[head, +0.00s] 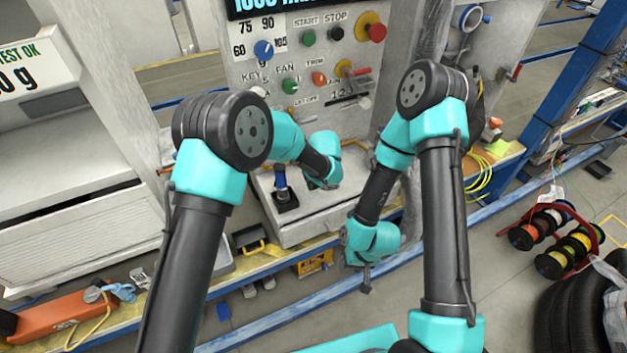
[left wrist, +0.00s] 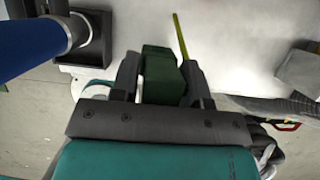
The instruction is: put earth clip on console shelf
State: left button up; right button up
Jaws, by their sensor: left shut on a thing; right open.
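The green earth clip (left wrist: 163,77) is between the two dark fingers of my left gripper (left wrist: 162,62), which is shut on it. A thin yellow-green strip (left wrist: 181,38) rises beside the clip. The pale console shelf (left wrist: 225,50) lies beyond the fingertips; I cannot tell whether the clip touches it. In the head view, my left wrist is over the console shelf (head: 299,228), and the clip is hidden there. My right gripper (head: 366,284) is open and empty, low in front of the shelf's right side.
A blue-handled lever in a black base (head: 286,200) stands on the shelf's left part, left of my left wrist. The console panel (head: 305,55) with knobs and buttons rises behind. A yellow-edged ledge (head: 240,272) runs below. Cable reels (head: 552,238) stand at the right.

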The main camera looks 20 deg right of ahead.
pick_arm(q)
jog(key=shift+f, duration=1.65)
jog(key=shift+f, duration=0.1)
jog(key=o, duration=0.9)
jog(key=shift+o, duration=0.2)
jog(key=v, duration=1.2)
jog(key=shift+a, duration=0.1)
